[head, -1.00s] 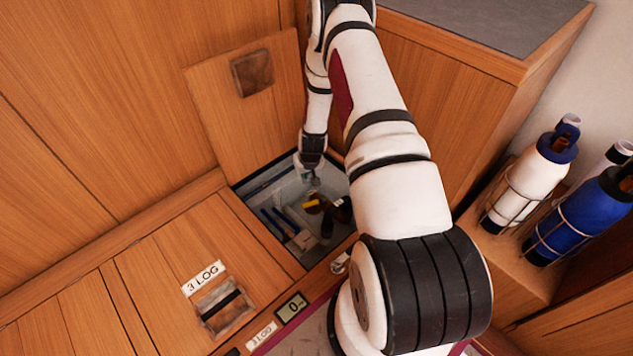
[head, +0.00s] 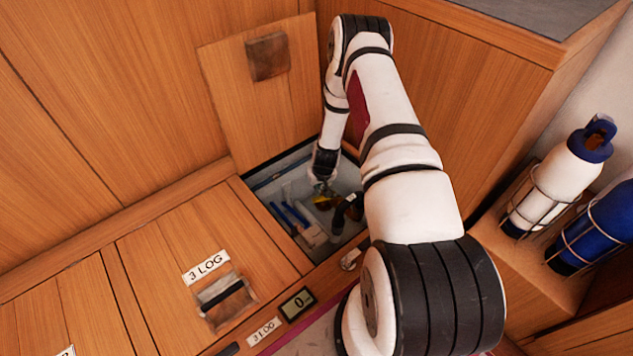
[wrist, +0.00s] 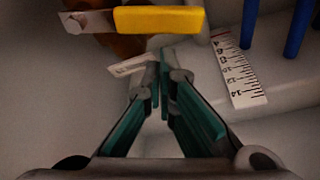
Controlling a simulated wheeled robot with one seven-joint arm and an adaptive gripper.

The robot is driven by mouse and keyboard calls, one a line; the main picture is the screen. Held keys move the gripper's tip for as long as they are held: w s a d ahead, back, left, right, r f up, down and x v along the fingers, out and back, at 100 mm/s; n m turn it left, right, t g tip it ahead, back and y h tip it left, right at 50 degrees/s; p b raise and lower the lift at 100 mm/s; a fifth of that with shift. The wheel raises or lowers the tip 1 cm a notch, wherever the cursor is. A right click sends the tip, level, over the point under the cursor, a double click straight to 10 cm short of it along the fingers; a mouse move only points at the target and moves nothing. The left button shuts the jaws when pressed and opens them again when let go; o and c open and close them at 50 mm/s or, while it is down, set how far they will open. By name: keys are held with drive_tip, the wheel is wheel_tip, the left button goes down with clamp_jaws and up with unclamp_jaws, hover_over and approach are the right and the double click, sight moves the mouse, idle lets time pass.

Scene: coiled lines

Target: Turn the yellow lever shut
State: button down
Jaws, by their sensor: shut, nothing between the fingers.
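The yellow lever (wrist: 159,20) lies across the top of the wrist view, with a metal end plate at its left and a brown, rounded body partly hidden behind it. In the head view the lever (head: 322,199) is a small yellow patch down inside the open locker. My gripper (wrist: 164,60) is shut and empty, its teal-padded fingers together just below the lever in the wrist view. I cannot tell whether the fingertips touch it. In the head view my gripper (head: 321,184) reaches down into the locker, close by the lever.
Blue rods (wrist: 298,28) and a white numbered scale (wrist: 238,70) stand right of my fingers. A dark-handled item (head: 345,212) is near the lever. The locker's raised lid (head: 262,100) leans behind. Wooden walls enclose the opening. Bottles (head: 555,180) stand in racks at right.

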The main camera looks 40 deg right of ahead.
sight(319, 199)
drive_tip(key=shift+s+a, duration=0.25)
drive_tip(key=shift+s, duration=0.25)
drive_tip(key=shift+s, duration=0.1)
drive_tip(key=shift+s+a, duration=0.45)
drive_tip(key=shift+s, duration=0.15)
drive_tip(key=shift+s+a, duration=0.4)
drive_tip(key=shift+s, duration=0.2)
drive_tip(key=w+b, duration=0.1)
drive_tip(key=w, duration=0.3)
drive_tip(key=d+p+v, duration=0.1)
drive_tip(key=p+v, duration=0.3)
drive_tip(key=v, duration=0.6)
drive_tip(key=shift+d+r, duration=0.1)
drive_tip(key=shift+r, duration=0.05)
